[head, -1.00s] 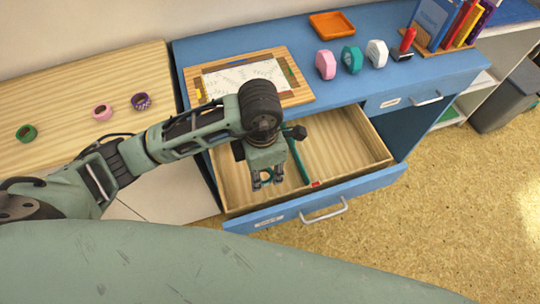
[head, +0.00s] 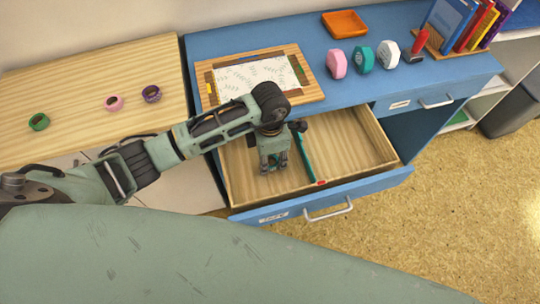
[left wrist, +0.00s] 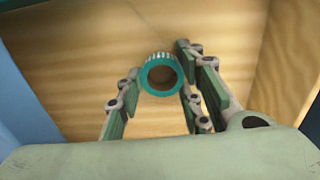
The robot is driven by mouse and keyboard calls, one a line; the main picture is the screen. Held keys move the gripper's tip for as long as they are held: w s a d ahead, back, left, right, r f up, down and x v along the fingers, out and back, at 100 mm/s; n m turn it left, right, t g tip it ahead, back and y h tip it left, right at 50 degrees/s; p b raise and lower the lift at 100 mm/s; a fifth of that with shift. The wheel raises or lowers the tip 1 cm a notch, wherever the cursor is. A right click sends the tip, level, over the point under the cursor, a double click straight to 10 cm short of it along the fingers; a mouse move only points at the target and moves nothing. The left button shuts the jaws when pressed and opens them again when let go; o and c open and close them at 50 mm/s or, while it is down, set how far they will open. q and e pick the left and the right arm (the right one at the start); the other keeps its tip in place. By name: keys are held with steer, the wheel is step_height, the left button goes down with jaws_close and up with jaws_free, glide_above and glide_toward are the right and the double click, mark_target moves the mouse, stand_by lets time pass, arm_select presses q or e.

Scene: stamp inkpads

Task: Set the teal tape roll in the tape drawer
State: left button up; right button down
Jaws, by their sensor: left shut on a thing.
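The teal tape roll (left wrist: 147,76) shows in the left wrist view between the fingertips of my left gripper (left wrist: 161,85), its round opening facing the camera. The pale wood floor of the drawer lies behind it. In the head view my left gripper (head: 273,168) points down inside the open drawer (head: 358,165), left of a thin teal divider. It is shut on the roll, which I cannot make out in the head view. I cannot tell whether the roll touches the drawer floor. The drawer's blue front carries a label and a handle. My right gripper is not in view.
The teal divider (head: 306,158) with a red end runs front to back in the drawer. Green (head: 38,122), pink (head: 114,103) and purple (head: 151,93) rolls lie on the wooden table. Tape dispensers (head: 362,59) and an orange tray (head: 345,23) stand on the blue desk.

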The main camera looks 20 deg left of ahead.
arm_select(q)
steer(key=shift+f, duration=0.2)
steer(key=o, duration=0.8)
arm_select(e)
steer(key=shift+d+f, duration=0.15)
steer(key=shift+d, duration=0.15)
arm_select(q)
steer(key=shift+o, duration=0.2)
steer(key=shift+r, duration=0.15)
steer(key=shift+r, duration=0.3)
step_height(320, 180, up, 12)
steer(key=shift+f+b, duration=0.25)
steer(key=shift+b, duration=0.1)
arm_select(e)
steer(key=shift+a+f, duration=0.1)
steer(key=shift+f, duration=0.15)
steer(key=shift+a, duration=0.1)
